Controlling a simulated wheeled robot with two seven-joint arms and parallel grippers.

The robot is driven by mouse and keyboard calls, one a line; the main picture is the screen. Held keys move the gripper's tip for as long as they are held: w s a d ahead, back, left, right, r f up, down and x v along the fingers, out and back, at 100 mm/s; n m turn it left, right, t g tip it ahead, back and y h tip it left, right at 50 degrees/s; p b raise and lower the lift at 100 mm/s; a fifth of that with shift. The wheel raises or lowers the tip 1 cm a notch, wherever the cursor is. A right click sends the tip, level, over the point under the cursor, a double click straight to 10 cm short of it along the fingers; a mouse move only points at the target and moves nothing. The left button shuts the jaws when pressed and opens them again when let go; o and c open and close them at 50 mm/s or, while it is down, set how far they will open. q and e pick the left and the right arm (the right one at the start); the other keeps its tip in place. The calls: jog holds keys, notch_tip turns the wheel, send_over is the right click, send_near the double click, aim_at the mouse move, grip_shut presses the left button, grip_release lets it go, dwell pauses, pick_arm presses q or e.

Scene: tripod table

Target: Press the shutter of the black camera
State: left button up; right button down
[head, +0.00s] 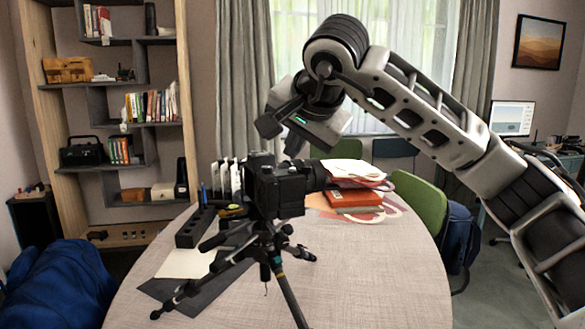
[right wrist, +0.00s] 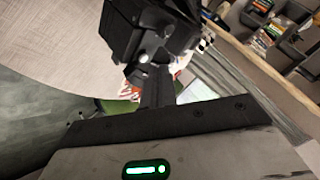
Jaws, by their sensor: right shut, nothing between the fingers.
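The black camera (head: 276,190) is mounted on a black tripod (head: 268,245) standing on the table, its lens facing right in the head view. My right gripper (head: 280,138) is just above the camera, pointing down at its top. In the right wrist view the camera (right wrist: 140,35) is at the top centre, and my shut, empty fingers (right wrist: 157,78) reach up close to it. I cannot tell whether they touch it. The shutter button is not clearly distinguishable. My left gripper is not in view.
The round table (head: 370,265) has free room at the front right. Orange books (head: 354,199) and papers lie behind the camera. A black organiser (head: 195,227) and dark sheets lie to its left. A green chair (head: 420,203) stands at the right edge.

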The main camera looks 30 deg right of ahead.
jog(key=shift+f, duration=0.1)
dwell(0.3)
jog(key=shift+f, duration=0.35)
jog(key=shift+f+b, duration=0.3)
jog(key=shift+b, duration=0.1)
dwell(0.4)
jog(key=shift+r, duration=0.15)
jog(key=shift+r+p, duration=0.55)
jog(key=shift+p, duration=0.15)
notch_tip(320, 180, up, 5)
jog(key=p, duration=0.4)
jog(key=shift+p, duration=0.3)
